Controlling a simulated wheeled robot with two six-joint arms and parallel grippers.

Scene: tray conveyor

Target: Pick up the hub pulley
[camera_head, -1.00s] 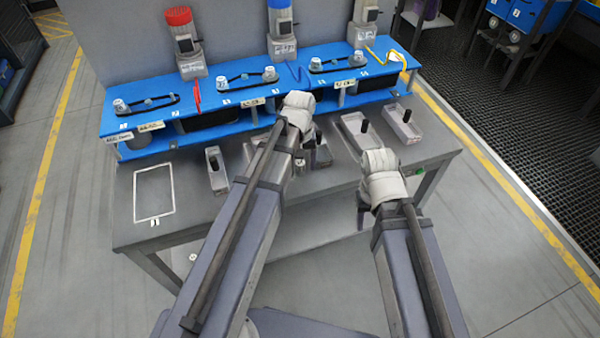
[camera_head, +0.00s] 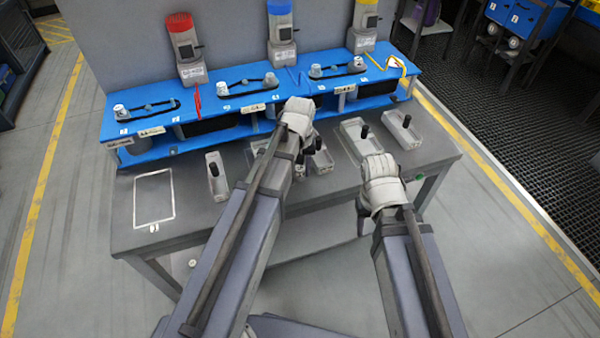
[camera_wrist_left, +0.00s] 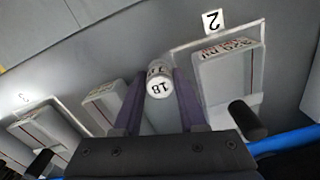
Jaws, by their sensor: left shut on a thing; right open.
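A small pale cylindrical part marked 18 (camera_wrist_left: 159,88), which I take to be the hub pulley, sits between the two dark purple fingers of my left gripper (camera_wrist_left: 159,80) in the left wrist view. The fingers are shut on it. Bench surface and bins show behind it.
Grey bins with black upright handles stand along the bench, one at left (camera_head: 216,178) and others at right (camera_head: 402,130). A white outlined rectangle (camera_head: 153,222) at the left front is empty. Behind runs a blue raised deck (camera_head: 225,92) with pulleys, belts and motors.

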